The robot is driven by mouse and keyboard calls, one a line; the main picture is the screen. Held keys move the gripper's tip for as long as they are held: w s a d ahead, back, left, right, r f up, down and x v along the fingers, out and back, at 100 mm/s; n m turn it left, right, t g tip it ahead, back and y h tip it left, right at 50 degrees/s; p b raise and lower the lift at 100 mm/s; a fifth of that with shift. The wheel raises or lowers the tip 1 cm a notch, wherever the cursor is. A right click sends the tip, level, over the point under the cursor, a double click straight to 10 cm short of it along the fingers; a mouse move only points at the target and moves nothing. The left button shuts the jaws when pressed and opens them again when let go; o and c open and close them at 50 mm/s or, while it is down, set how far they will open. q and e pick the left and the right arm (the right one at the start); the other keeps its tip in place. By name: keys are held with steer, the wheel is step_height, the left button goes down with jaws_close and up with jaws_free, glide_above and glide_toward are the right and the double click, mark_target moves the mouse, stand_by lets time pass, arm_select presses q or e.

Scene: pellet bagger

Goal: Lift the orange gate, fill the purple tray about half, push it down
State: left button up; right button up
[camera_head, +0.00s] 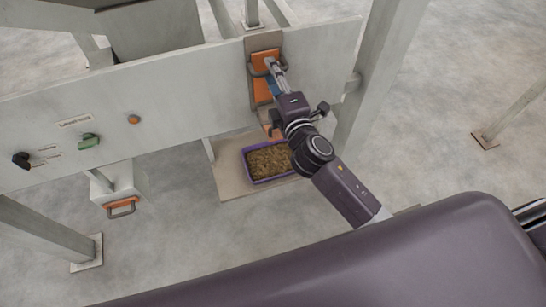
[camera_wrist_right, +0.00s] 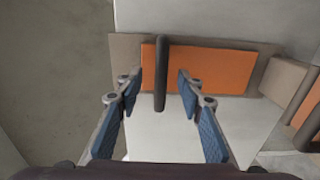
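The orange gate (camera_head: 264,60) is on a beige backing plate in the pale panel; its dark bar handle (camera_wrist_right: 161,72) crosses the orange face in the right wrist view. My right gripper (camera_head: 272,64) is at the gate. Its two blue-padded fingers (camera_wrist_right: 160,80) are apart, one on each side of the handle, with visible gaps to it. The purple tray (camera_head: 247,168) sits on a beige board below the panel. Brown pellets cover its visible floor; their depth is hard to tell. My right arm hides its right end. My left gripper is out of view.
The panel carries a black knob (camera_head: 21,160), a green switch (camera_head: 89,141) and an orange button (camera_head: 134,119). A pale box with an orange handle (camera_head: 121,207) is left of the tray. Grey posts (camera_head: 378,75) stand around; open floor lies in front.

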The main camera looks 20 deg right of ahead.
steer(key=s, duration=0.7)
steer(key=shift+d, duration=0.15)
stand_by(1.0)
